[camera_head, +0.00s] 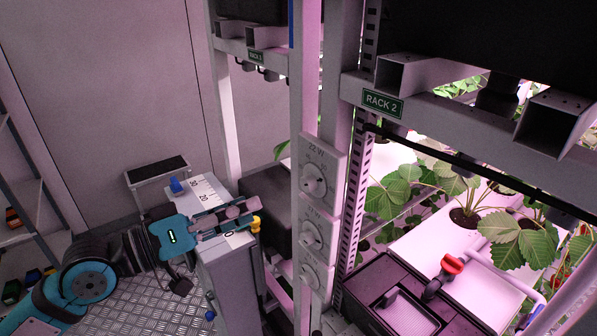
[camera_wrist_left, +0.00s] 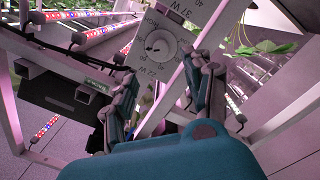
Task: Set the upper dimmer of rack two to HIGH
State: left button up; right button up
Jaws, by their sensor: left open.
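The upper dimmer (camera_head: 313,180) is a round dial with a pale knob on a light plate marked 22 W, on the post left of the green RACK 2 sign (camera_head: 382,103). A dial marked 22 W (camera_wrist_left: 162,47) also shows upside down in the left wrist view, ahead of and between my fingers; its knob setting is too small to read. My left gripper (camera_head: 253,212) is open and empty, left of the post and apart from the dial. Its two spread fingers show in the left wrist view (camera_wrist_left: 162,75). My right gripper is not in view.
A grey cabinet (camera_head: 225,275) with a ruler-marked top is under my left gripper. A black box (camera_head: 372,290) and strawberry plants (camera_head: 463,205) are right of the post. Rack posts stand close by.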

aim_at(304, 185)
pick_arm(q)
jog(key=p+x, duration=0.4)
jog(key=x, duration=0.5)
jog(key=shift+w+d+r, duration=0.1)
jog(key=shift+w+d, duration=0.55)
jog(key=shift+d, duration=0.1)
jog(key=shift+c, duration=0.3)
grip_shut()
jog(key=shift+f, duration=0.2)
